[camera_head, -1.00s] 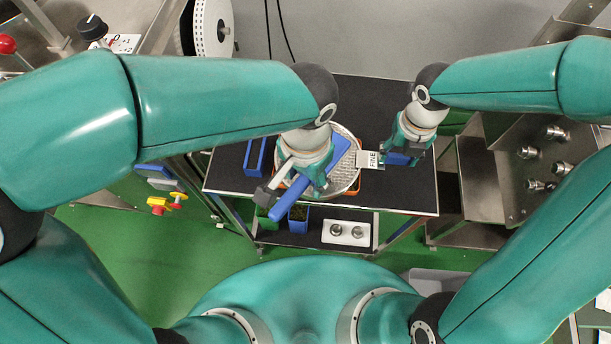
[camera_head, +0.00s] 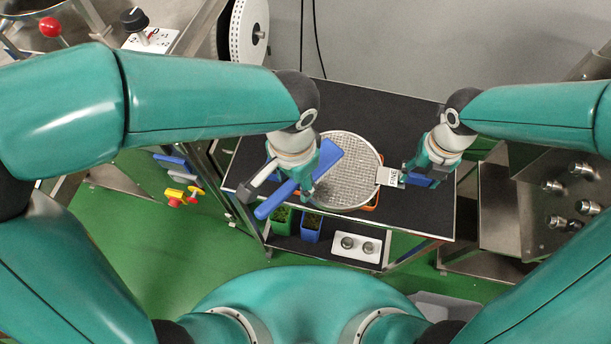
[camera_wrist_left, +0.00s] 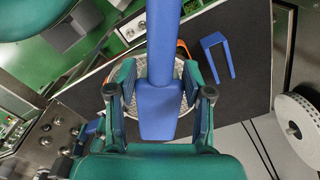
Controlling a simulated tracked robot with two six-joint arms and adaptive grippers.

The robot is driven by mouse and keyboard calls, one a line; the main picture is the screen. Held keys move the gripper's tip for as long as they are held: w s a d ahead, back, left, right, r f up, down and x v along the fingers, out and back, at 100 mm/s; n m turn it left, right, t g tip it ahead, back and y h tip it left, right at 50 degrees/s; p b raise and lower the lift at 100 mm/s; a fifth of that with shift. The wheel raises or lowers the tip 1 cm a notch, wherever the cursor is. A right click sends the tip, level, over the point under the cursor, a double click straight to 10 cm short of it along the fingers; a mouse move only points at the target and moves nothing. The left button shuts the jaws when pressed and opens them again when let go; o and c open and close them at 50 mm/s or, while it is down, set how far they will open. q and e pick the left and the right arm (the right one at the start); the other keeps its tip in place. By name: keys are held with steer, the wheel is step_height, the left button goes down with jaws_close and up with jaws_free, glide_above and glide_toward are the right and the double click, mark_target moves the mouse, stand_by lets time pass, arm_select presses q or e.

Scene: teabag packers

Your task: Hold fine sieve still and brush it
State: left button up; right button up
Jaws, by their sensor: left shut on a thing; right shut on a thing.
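The fine sieve (camera_head: 352,160) is a round, light mesh disc with a rim, lying over the dark table. Its handle carries a white tag reading FINE (camera_head: 387,177) on the right. My right gripper (camera_head: 408,176) is shut on the handle end beside the tag. My left gripper (camera_head: 302,186) is shut on a blue brush (camera_head: 274,203), held over the sieve's left part. In the left wrist view the brush (camera_wrist_left: 160,108) runs between the fingers and hides much of the mesh. Whether the brush touches the mesh cannot be told.
An orange piece (camera_head: 372,200) shows under the sieve's right edge. A blue U-shaped bracket (camera_wrist_left: 218,50) stands on the black tabletop (camera_head: 400,120). Green and blue bins (camera_head: 311,226) and a white tray (camera_head: 355,245) sit on the lower shelf. Steel machinery (camera_head: 545,190) stands at the right.

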arm_select(q)
step_height(320, 180, down, 6)
steer(key=shift+w+f, duration=0.15)
steer(key=shift+f, duration=0.3)
jaws_close()
steer(key=shift+w+d+f, duration=0.15)
steer(key=shift+w+d, duration=0.1)
steer(key=shift+w, duration=0.45)
steer(key=shift+w+d, duration=0.35)
steer(key=shift+w, duration=1.2)
steer(key=shift+w+d, duration=0.4)
steer(key=shift+w, duration=1.15)
steer(key=shift+w+d, duration=0.35)
steer(key=shift+w, duration=1.2)
steer(key=shift+s+a+r, duration=0.45)
steer(key=shift+s+r, duration=0.1)
steer(key=shift+s, duration=1.3)
steer(key=shift+s+a+r, duration=0.45)
steer(key=shift+s+r, duration=0.05)
steer(key=shift+s, duration=1.35)
steer(key=shift+s+a+r, duration=0.45)
steer(key=shift+s+r, duration=0.1)
steer(key=shift+s, duration=1.3)
steer(key=shift+r, duration=2.45)
arm_select(e)
steer(key=o, duration=1.4)
